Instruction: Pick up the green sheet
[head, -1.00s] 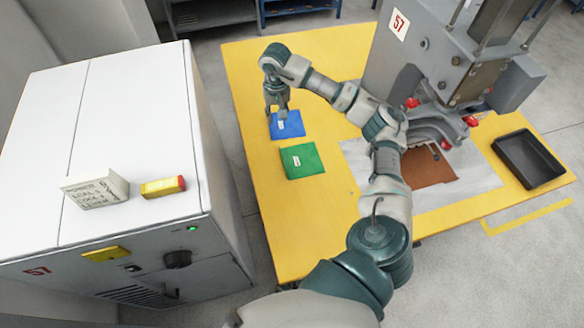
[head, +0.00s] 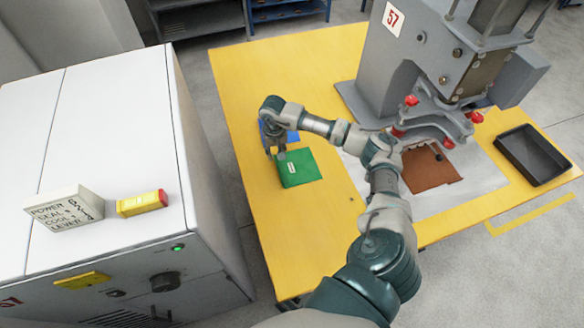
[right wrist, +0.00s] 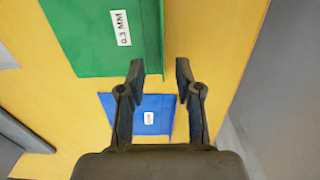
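The green sheet (head: 298,168) lies flat on the yellow table, with a small white label on it. In the right wrist view the green sheet (right wrist: 95,35) fills the upper left, and its label reads 0.3 MM. My right gripper (head: 274,157) hangs over the table at the left edge of the green sheet, near the blue sheet (head: 291,136). In the right wrist view its fingers (right wrist: 159,72) are apart with nothing between them. The blue sheet (right wrist: 150,114) shows between and behind the fingers. My left gripper is not in view.
The grey press (head: 425,60) stands on the table (head: 345,215) at the back right. A brown sheet (head: 428,170) lies on a pale mat (head: 475,180) under it. A black tray (head: 532,155) is at the right. A white cabinet (head: 110,130) stands left.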

